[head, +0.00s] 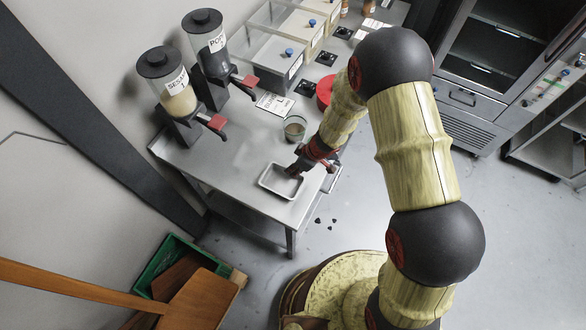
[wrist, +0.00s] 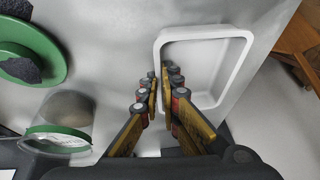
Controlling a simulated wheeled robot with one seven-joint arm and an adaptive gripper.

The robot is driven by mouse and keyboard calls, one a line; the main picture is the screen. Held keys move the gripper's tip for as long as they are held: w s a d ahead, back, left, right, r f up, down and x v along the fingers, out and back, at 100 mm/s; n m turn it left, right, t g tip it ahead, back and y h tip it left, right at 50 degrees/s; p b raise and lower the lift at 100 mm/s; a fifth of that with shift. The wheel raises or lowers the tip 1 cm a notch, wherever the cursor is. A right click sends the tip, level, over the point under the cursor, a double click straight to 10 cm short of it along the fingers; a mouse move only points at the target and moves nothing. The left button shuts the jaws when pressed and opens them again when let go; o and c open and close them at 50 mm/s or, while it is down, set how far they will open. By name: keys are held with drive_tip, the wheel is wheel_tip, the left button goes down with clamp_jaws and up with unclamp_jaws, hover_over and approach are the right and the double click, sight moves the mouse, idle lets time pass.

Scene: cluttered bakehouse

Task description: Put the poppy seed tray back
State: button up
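A small white rectangular tray (head: 281,181) sits at the near end of the steel table. It looks empty. In the wrist view the tray (wrist: 203,32) fills the upper middle. My gripper (head: 298,168) is at the tray's right side in the head view. In the wrist view my gripper (wrist: 161,76) has its fingers close together on either side of one tray wall, shut on it. The fingers hide part of that wall. A dispenser with dark contents (head: 213,46), its label starting "PO", stands at the back left of the table.
A sesame dispenser (head: 175,92) stands beside it. A glass (head: 294,130) and a red round thing (head: 325,91) lie near my arm. A green dish with dark grains (wrist: 30,47) shows in the wrist view. Clear bins (head: 262,58) line the table. Dark bits (head: 331,222) lie on the floor.

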drive_tip(key=o, duration=0.4)
drive_tip(key=shift+r, duration=0.15)
